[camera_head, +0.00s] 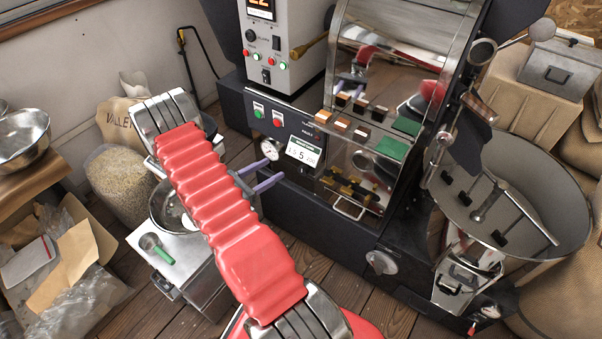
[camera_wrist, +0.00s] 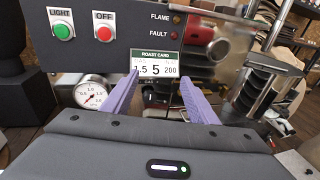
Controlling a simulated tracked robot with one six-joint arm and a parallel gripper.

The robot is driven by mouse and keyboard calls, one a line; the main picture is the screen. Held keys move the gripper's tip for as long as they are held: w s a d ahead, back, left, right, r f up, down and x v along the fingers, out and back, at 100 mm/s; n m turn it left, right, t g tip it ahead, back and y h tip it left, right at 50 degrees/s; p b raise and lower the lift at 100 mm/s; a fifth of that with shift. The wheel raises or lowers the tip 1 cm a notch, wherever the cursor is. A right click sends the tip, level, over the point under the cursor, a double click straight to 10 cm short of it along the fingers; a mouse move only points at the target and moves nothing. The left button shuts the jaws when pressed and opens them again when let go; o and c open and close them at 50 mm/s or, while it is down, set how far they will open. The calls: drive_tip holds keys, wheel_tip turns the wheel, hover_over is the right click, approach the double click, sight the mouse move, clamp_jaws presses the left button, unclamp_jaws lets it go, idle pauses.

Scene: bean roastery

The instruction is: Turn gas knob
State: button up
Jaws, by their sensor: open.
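My gripper (camera_head: 273,169) is open, its two purple fingers reaching toward the roaster's front panel. In the wrist view my gripper (camera_wrist: 160,80) has its fingers spread on both sides of the roast card (camera_wrist: 155,66), which reads 1.5, 5, 200. A small label, apparently "GAS", shows just under the card between the fingers.
Green LIGHT (camera_wrist: 63,32) and red OFF (camera_wrist: 104,33) buttons sit above left of the card. A sample tray with coloured blocks (camera_head: 362,133) is right of it. The round cooling bin (camera_head: 560,220) stands right. A steel cart (camera_head: 190,255) stands under my arm.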

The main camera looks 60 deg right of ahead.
sight(301, 172)
wheel_tip(301, 172, down, 14)
drive_tip(key=s+d+n+t+h, duration=0.1)
drive_tip(key=s+d+n+t, duration=0.1)
drive_tip(key=n, duration=0.4)
drive_tip(key=shift+s+t+h, duration=0.3)
drive_tip(key=shift+t+h, duration=0.1)
drive_tip(key=shift+t, duration=0.4)
drive_tip(key=shift+f, duration=0.1)
drive_tip(key=d, duration=0.4)
drive_tip(key=s+d, duration=0.1)
drive_tip(key=d, duration=0.4)
drive_tip(key=s+d, duration=0.1)
drive_tip(key=d, duration=0.3)
drive_tip(key=shift+s+d, duration=0.1)
drive_tip(key=shift+d, duration=0.2)
drive_tip(key=shift+c, duration=0.5)
drive_tip(key=c, duration=1)
